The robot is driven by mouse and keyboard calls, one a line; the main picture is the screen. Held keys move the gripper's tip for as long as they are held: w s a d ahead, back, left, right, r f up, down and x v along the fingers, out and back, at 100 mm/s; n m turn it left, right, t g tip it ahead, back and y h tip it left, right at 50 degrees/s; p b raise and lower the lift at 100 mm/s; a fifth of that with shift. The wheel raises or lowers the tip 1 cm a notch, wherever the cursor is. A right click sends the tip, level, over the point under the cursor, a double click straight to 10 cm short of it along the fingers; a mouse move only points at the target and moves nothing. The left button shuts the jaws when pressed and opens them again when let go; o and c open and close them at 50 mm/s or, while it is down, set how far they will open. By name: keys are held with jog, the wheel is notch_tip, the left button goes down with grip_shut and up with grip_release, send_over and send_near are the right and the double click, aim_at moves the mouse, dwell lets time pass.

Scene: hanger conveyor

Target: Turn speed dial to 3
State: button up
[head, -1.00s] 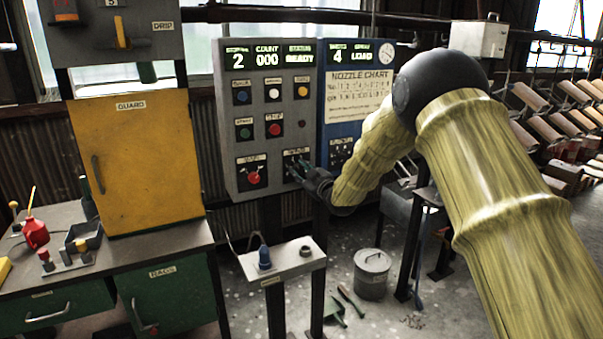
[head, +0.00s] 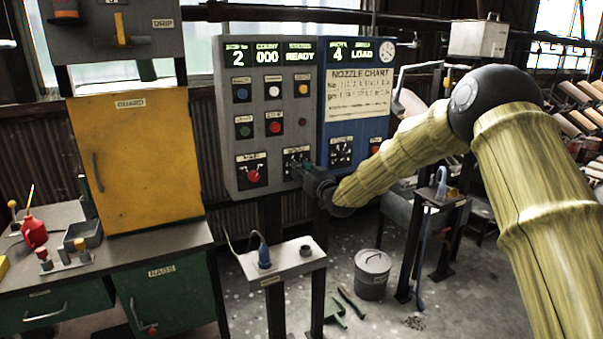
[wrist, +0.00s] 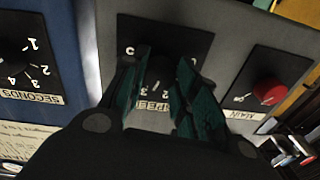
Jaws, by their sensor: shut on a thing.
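The speed dial (wrist: 160,72) is a dark knob on a black plate, seen upside down in the wrist view. Its label is partly hidden by my fingers. A 2 and a 3 show near the knob, but its pointer cannot be made out. My gripper (wrist: 162,82) has its green fingers on both sides of the knob, shut on it. The left display (head: 270,55) reads 2, 000 and READY.
The red main knob (head: 254,175) sits just left of the dial. A blue panel (head: 325,120) with a nozzle chart (head: 358,95) and a seconds dial (head: 341,152) adjoins on the right. A small stand (head: 290,262) is below. A yellow guard cabinet (head: 135,165) stands left.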

jog(key=shift+m, duration=0.5)
jog(key=o, duration=1)
jog(key=shift+d, duration=0.1)
jog(key=v, duration=1.2)
jog(key=shift+f, duration=0.1)
